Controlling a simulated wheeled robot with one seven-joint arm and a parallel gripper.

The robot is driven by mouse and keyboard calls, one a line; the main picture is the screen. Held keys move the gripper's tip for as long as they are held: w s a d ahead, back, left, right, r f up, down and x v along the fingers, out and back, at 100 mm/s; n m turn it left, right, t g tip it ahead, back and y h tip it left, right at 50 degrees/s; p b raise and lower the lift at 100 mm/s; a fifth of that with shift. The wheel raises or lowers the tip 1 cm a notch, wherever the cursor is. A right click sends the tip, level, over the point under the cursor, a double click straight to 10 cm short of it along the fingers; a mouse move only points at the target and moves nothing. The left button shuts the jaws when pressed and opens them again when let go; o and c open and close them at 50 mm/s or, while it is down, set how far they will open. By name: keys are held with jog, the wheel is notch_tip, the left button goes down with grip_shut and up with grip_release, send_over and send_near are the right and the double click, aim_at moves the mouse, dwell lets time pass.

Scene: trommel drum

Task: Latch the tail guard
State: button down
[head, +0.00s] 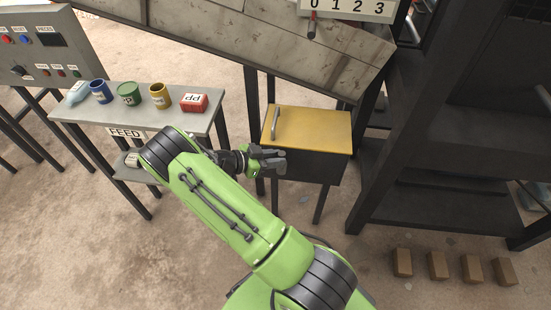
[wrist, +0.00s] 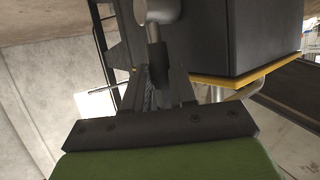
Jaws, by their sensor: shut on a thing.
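The tail guard looks like the yellow panel (head: 318,128) lying flat on top of a dark box (head: 312,166), with a grey bar handle (head: 275,122) on its left. In the wrist view the yellow edge (wrist: 262,72) and the dark box side (wrist: 262,35) are to the right. My gripper (head: 280,160) is at the box's left front, below the yellow panel. In the wrist view my gripper (wrist: 157,85) is shut on a grey metal lever (wrist: 155,30) with a thick rounded end. In the head view my fingers hide the lever.
A grey table (head: 135,112) on the left carries several cans, a bottle and a red block (head: 194,102). A slanted grey drum casing (head: 250,45) hangs above. A dark frame (head: 400,150) stands close on the right. Several brown blocks (head: 438,265) lie on the floor at lower right.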

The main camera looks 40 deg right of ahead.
dwell(0.4)
jog(key=c, duration=1.2)
grip_release()
jog(key=p+v, duration=0.3)
jog(key=v, duration=1.2)
jog(key=shift+a+p, duration=0.3)
jog(key=shift+w+r, duration=0.1)
jog(key=shift+r, duration=0.05)
